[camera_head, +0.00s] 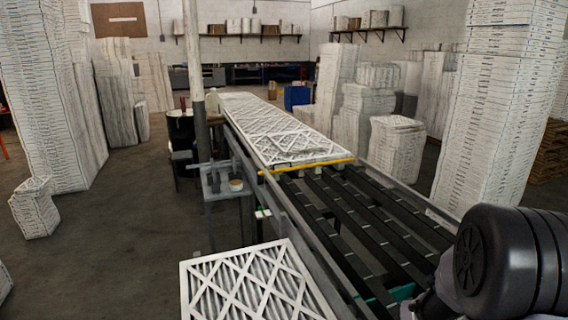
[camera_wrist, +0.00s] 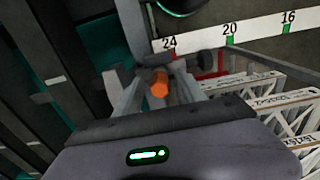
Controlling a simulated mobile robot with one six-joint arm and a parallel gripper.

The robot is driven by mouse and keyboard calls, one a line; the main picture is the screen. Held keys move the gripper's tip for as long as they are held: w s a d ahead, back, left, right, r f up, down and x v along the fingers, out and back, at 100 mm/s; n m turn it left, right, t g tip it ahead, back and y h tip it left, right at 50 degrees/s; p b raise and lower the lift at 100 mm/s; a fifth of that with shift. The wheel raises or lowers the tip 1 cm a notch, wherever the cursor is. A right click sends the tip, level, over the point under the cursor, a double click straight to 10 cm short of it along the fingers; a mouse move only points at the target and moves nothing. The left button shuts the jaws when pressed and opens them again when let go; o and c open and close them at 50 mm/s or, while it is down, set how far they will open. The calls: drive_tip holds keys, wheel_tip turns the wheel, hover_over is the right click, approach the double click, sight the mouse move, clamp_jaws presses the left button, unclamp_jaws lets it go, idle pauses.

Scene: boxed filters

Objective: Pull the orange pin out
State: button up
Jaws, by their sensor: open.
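My gripper is open, and I cannot tell whether either finger touches the pin. Dark and grey parts around the pin hide the rest of it. I cannot make out the pin in the head view, and my gripper is out of sight there.
A white scale strip (camera_wrist: 225,34) with numbers is behind the pin. White-framed filters (camera_wrist: 275,108) are at the right. In the head view, a dark slatted conveyor (camera_head: 345,215) carries filters (camera_head: 275,130) behind a yellow bar (camera_head: 308,165). Tall filter stacks (camera_head: 505,95) stand around.

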drive_tip(key=shift+c, duration=0.5)
idle(0.4)
clamp_jaws()
drive_tip(key=shift+r, duration=0.1)
idle(1.3)
drive_tip(key=shift+r+p, duration=2.25)
drive_tip(key=shift+r, duration=0.65)
wheel_tip(320, 180, up, 9)
drive_tip(key=p, duration=0.7)
